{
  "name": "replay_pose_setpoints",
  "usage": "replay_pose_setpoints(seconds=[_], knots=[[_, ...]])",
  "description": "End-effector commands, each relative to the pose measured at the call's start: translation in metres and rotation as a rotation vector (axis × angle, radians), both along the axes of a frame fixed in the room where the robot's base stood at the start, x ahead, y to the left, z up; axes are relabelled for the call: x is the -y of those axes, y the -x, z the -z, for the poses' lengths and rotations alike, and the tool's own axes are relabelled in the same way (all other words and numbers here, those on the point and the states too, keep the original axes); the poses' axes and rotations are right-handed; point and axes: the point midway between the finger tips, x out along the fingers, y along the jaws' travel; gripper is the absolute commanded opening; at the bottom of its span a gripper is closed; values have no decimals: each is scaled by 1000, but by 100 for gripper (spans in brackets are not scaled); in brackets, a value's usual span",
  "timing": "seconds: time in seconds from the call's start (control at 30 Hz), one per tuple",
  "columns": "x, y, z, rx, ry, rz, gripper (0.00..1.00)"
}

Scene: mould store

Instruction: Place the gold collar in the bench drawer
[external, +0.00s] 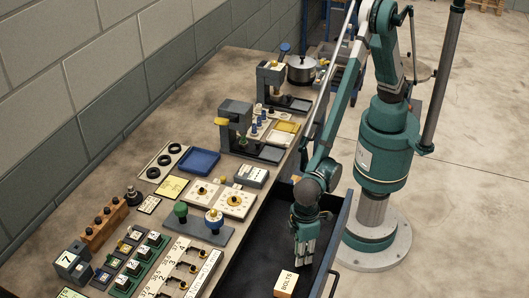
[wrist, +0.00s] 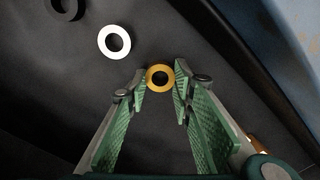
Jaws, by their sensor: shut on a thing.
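The gold collar (wrist: 160,68) is a small gold ring with a dark hole. In the wrist view it sits between the fingertips of my gripper (wrist: 159,84), which is shut on it. In the external view my gripper (external: 301,262) points down inside the outline of the open bench drawer (external: 255,262); the collar cannot be made out there. The drawer is dark inside, with a blue-grey outer side. Its dark floor (wrist: 70,110) fills most of the wrist view. I cannot tell whether the collar touches the floor.
A white ring (wrist: 114,41) and a black ring (wrist: 67,8) lie on the dark floor beyond the collar. A box marked BOLTS (external: 286,284) is at the drawer's near end. The drawer wall (wrist: 235,35) runs close on the right. The bench (external: 140,235) at left is crowded with fixtures.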

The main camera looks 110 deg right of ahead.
Motion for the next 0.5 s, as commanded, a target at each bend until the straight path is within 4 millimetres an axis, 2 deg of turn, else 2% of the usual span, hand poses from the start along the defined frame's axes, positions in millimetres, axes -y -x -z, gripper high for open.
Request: replay_pose_setpoints(seconds=[0.33,0.37,0.43,0.5], knots=[[0,0,3,0,0,0,11],[0,0,3,0,0,0,28],[0,0,2,0,0,0,38],[0,0,2,0,0,0,39]])
